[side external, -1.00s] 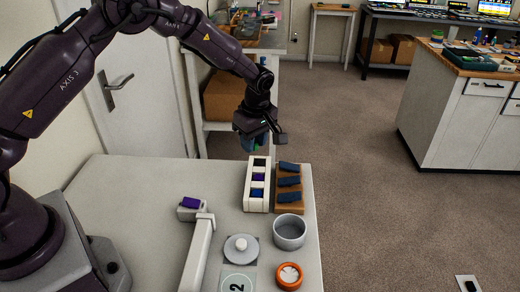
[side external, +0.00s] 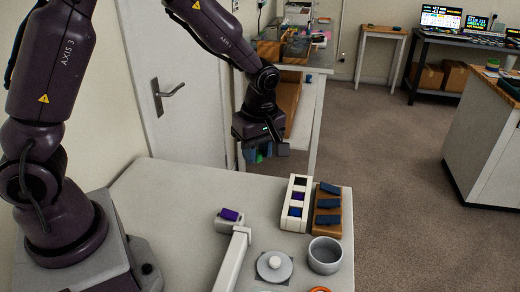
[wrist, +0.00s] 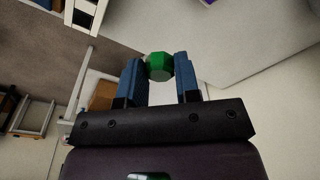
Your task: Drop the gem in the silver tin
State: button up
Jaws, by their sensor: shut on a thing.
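My gripper (side external: 260,154) is in the air beyond the far edge of the work table, to the left of the white rack in the side external view. In the wrist view, its blue fingers (wrist: 160,72) are shut on a green faceted gem (wrist: 160,66), held between the fingertips. In the side external view the gem is small and partly hidden by the fingers. The silver tin, a round open grey cup (side external: 325,256), stands near the table's right edge, apart from the gripper. Its inside looks empty.
A white rack (side external: 297,203) with dark, purple and blue contents stands beside a brown rack (side external: 328,209) of dark blue pieces. A grey knobbed disc (side external: 274,267) lies left of the tin. The table's left part is clear.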

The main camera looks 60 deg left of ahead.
jog(key=shift+d+f, duration=0.15)
jog(key=shift+d, duration=0.25)
jog(key=w+d+f, duration=0.2)
jog(key=d+f, duration=0.2)
jog(key=d, duration=0.6)
jog(key=w+d+f, duration=0.3)
jog(key=d+f, duration=0.1)
jog(key=d, duration=0.6)
jog(key=shift+d+f, duration=0.15)
jog(key=shift+f, duration=2.35)
jog(key=o, duration=1)
jog(key=shift+c, duration=0.2)
jog(key=shift+r, duration=0.1)
